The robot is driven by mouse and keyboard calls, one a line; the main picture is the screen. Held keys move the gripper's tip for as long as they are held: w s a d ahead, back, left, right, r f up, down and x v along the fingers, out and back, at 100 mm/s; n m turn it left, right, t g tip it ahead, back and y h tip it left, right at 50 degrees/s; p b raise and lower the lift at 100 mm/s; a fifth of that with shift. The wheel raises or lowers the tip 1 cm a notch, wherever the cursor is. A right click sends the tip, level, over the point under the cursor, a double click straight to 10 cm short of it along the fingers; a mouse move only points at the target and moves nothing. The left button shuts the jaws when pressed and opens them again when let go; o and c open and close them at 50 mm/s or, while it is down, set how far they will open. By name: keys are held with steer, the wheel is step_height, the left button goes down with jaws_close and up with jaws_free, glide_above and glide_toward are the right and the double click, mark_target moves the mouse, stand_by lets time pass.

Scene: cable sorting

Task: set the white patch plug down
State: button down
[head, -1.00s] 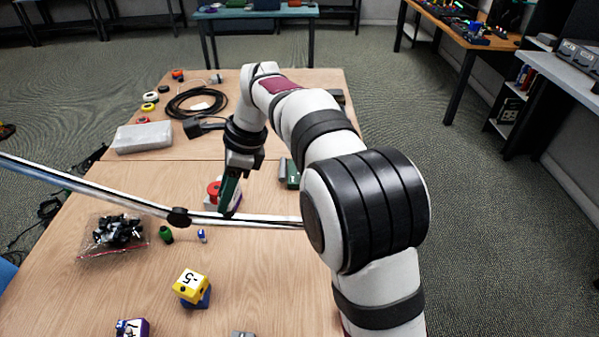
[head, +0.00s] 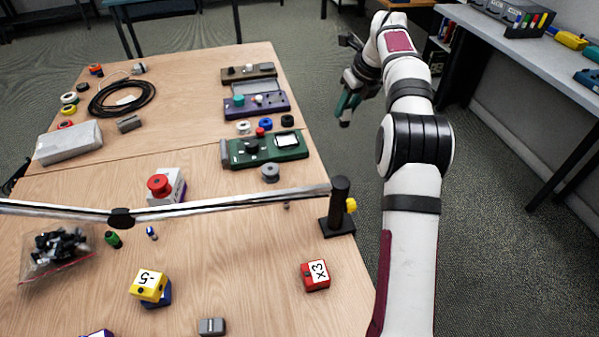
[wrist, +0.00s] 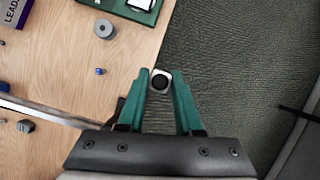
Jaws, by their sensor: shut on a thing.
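My gripper (head: 346,113) hangs out past the right edge of the wooden table (head: 225,205), over the carpet. In the wrist view its two green fingers (wrist: 161,76) are shut on the white patch plug (wrist: 160,83), seen end-on as a pale square with a dark round middle. The plug is too small to make out in the head view. Nothing is under it but the floor.
A metal rail crosses the table to a black stand (head: 338,212) near the right edge. Bare wood shows in the table's middle. A grey bench (head: 500,60) stands right.

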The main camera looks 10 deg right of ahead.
step_height(320, 180, down, 10)
steer(key=f, duration=0.1)
steer(key=w+a+f, duration=0.2)
steer(key=a, duration=0.1)
steer(key=w+a+f, duration=0.2)
steer(key=a, duration=0.1)
steer(key=w+a+f, duration=0.2)
steer(key=w+a, duration=0.1)
steer(key=shift+a+f, duration=0.3)
steer(key=shift+f, duration=2)
steer(key=c, duration=0.6)
jaws_free()
steer(key=shift+f, duration=0.15)
